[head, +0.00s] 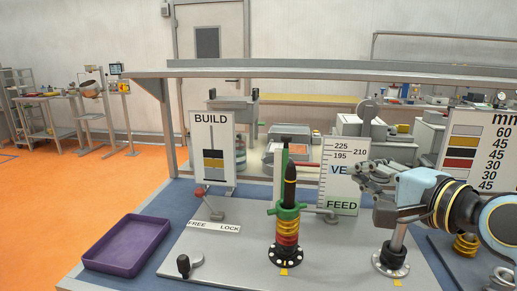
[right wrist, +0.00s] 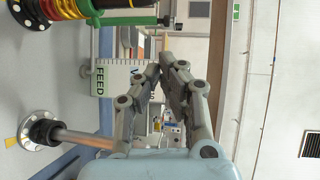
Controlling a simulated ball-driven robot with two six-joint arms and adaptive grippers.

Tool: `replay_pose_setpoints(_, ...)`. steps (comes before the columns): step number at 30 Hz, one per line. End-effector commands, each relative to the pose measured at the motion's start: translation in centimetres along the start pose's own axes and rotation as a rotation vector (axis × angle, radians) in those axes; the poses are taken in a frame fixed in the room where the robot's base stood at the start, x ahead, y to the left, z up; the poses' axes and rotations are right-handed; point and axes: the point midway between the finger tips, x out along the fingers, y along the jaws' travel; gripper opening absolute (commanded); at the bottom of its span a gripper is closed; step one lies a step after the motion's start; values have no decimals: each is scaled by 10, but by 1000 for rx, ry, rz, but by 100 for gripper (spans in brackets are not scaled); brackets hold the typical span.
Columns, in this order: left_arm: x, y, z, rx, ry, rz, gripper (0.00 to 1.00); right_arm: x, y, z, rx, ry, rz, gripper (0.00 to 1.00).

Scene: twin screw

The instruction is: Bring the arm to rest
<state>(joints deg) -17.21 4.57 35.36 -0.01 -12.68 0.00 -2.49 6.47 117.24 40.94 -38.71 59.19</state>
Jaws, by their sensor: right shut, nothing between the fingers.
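My right gripper (head: 362,174) is at the right in the head view, raised in front of the VE FEED board. Its fingers are shut and empty; they also show meeting in the right wrist view (right wrist: 167,62). It is apart from the near post, which carries stacked yellow and red rings (head: 287,240), a green collar (head: 287,211) and a black pointed top (head: 290,182). A bare metal post (head: 397,238) on a black flange (head: 390,262) stands below my right arm. My left gripper is not in view.
A purple tray (head: 128,243) lies at the left of the table. The BUILD board (head: 213,150) and VE FEED board (head: 340,180) stand behind the posts. A FREE/LOCK lever (head: 215,213) and a black knob (head: 184,264) are on the grey plate. A mm board (head: 478,150) stands right.

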Motion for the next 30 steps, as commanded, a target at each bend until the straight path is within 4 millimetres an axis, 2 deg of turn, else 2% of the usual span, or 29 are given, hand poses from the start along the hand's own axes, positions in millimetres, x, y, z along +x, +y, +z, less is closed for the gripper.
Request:
replay_pose_setpoints(1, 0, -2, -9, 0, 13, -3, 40, 0, 0, 0, 0, 0, 0, 0)
replay_pose_setpoints(3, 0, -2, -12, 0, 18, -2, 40, -6, 10, 4, -51, -5, 38, 0)
replay_pose_setpoints(8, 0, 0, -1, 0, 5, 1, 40, -18, 33, 12, -167, -20, 122, 0)
replay_pose_setpoints(14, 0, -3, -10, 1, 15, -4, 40, -44, 69, 22, -354, -56, 265, 0)
replay_pose_setpoints(17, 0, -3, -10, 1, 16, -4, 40, -63, 92, 27, -477, -87, 362, 0)
replay_pose_setpoints(23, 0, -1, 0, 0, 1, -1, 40, -116, 139, 34, -738, -186, 584, 0)
replay_pose_setpoints(30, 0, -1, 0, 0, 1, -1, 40, -194, 182, 38, -1016, -359, 859, 0)
